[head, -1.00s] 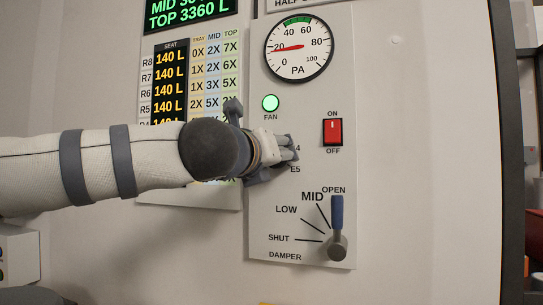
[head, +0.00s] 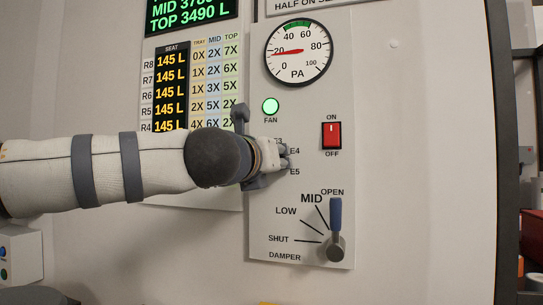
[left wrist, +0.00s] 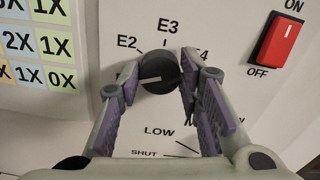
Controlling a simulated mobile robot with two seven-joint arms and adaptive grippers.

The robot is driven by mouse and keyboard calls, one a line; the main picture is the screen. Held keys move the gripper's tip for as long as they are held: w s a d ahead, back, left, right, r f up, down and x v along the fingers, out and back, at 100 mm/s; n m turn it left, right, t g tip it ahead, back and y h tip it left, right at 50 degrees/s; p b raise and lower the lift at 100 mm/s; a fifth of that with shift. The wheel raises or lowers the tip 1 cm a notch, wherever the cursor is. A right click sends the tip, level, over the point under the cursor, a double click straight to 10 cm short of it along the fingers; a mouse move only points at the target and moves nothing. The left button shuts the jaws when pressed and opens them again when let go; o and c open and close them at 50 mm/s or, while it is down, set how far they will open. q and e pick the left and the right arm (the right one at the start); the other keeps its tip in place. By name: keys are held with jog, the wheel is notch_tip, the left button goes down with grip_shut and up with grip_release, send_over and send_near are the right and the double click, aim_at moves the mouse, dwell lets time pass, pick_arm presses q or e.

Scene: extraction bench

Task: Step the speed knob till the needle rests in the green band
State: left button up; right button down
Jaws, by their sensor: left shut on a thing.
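The speed knob (left wrist: 158,72) is round and black, among labels E2, E3 and others in the left wrist view. My left gripper (head: 283,156) is shut on it, one finger on each side. In the head view the gripper hides the knob. A pale line shows on the knob's face; which label it points to I cannot tell. The round PA gauge (head: 299,65) is above. Its red needle (head: 287,52) points left, near 20. The green band (head: 297,27) lies at the top of the dial, around 40 to 60. My right gripper is not in view.
A green FAN lamp (head: 270,106) is lit. The red ON/OFF switch (head: 332,135) is right of the knob. The damper lever (head: 336,220) below points up at OPEN. A seat chart (head: 170,90) with lit numbers is behind my arm at left. The wall to the right is clear.

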pick_arm(q)
jog(key=shift+d+m+p, duration=0.1)
jog(key=shift+m+p, duration=0.7)
jog(key=shift+m, duration=4.2)
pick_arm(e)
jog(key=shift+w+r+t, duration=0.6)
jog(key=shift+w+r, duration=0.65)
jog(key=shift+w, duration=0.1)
pick_arm(q)
jog(key=o, duration=1.2)
jog(key=shift+c, duration=0.2)
jog(key=v, duration=1.2)
